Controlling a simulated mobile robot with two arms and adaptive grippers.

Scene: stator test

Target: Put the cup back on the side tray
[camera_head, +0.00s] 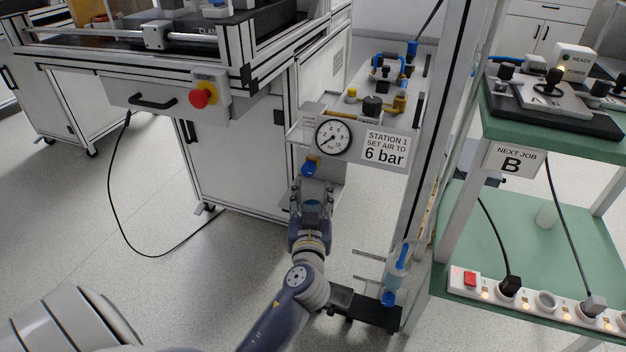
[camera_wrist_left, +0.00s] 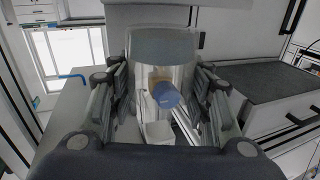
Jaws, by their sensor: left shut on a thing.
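My left gripper (camera_head: 312,195) reaches up from below, just under the pressure gauge. It also shows in the left wrist view (camera_wrist_left: 160,85), with a finger on each side of a clear, see-through cup (camera_wrist_left: 163,48). The gripper is shut on this cup. A blue knob (camera_wrist_left: 166,95) shows between the fingers, in line with the cup; I cannot tell how far apart they are. In the head view the cup is mostly hidden by the fingers. I cannot tell which surface is the side tray. My right gripper is not in view.
A gauge (camera_head: 333,138) and a "6 bar" sign (camera_head: 385,147) are close above the gripper. A white upright post (camera_head: 435,130) stands to the right. A green-topped bench (camera_head: 500,230) carries a power strip (camera_head: 545,303) and a small translucent container (camera_head: 546,215).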

